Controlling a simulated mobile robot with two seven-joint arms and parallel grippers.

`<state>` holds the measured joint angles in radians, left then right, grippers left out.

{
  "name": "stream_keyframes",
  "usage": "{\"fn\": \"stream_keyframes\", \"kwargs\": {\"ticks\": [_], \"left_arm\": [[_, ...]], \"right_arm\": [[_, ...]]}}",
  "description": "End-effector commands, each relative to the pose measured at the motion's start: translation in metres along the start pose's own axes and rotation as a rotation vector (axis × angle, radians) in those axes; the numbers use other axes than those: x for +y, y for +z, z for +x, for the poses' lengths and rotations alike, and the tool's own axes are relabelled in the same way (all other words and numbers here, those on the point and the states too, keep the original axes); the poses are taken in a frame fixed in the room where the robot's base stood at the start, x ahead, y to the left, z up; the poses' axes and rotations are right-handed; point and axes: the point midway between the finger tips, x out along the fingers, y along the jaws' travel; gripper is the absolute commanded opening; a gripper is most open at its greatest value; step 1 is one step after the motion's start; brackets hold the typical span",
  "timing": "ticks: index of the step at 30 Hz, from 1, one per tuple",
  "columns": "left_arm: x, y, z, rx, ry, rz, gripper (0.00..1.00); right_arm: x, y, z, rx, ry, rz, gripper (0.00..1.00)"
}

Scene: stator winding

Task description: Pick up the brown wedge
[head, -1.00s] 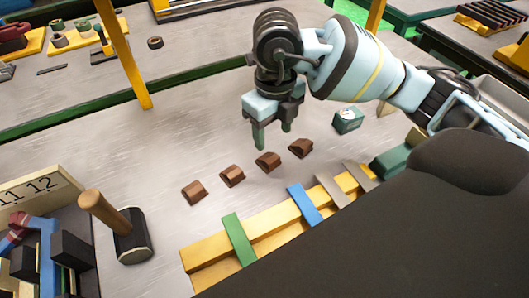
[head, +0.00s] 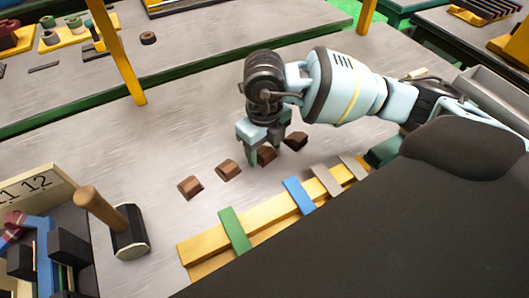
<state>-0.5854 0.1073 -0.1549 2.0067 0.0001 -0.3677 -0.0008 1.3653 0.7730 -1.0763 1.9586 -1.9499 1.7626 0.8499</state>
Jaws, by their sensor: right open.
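Several brown wedges lie in a slanting row on the grey metal table. The nearest-left wedge (head: 190,187) and the one after it (head: 229,170) are clear of my gripper. A third wedge (head: 267,155) is between or just behind the fingers of my right gripper (head: 267,155), which points down and is open. The fingers partly cover it, and I cannot tell whether they touch it. The far-right wedge (head: 297,141) is close beside the right finger. My left gripper is not in view.
A yellow rack (head: 205,244) with green, blue and grey strips stands in front of the wedges. A mallet (head: 128,235) stands upright at the left, next to a numbered holder (head: 38,192). A yellow post (head: 117,52) rises behind.

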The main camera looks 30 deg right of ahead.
Motion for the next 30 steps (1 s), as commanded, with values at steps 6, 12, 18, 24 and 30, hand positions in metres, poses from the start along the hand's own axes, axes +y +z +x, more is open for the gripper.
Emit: {"fn": "stream_keyframes", "kwargs": {"ticks": [6,12,18,24,30], "left_arm": [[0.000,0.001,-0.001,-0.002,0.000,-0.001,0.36],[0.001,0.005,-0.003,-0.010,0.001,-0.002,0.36],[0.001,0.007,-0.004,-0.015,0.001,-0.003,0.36],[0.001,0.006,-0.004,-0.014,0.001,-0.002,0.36],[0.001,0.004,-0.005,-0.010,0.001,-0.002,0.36]], "right_arm": [[0.000,0.000,0.000,0.000,0.000,0.000,0.47],[0.000,0.000,-0.001,0.000,0.000,0.000,0.21],[0.000,0.000,-0.001,0.000,0.000,0.000,0.18],[0.000,0.001,-0.015,-0.003,0.001,-0.001,0.18],[0.000,0.001,-0.052,-0.005,0.001,-0.001,0.18]]}}
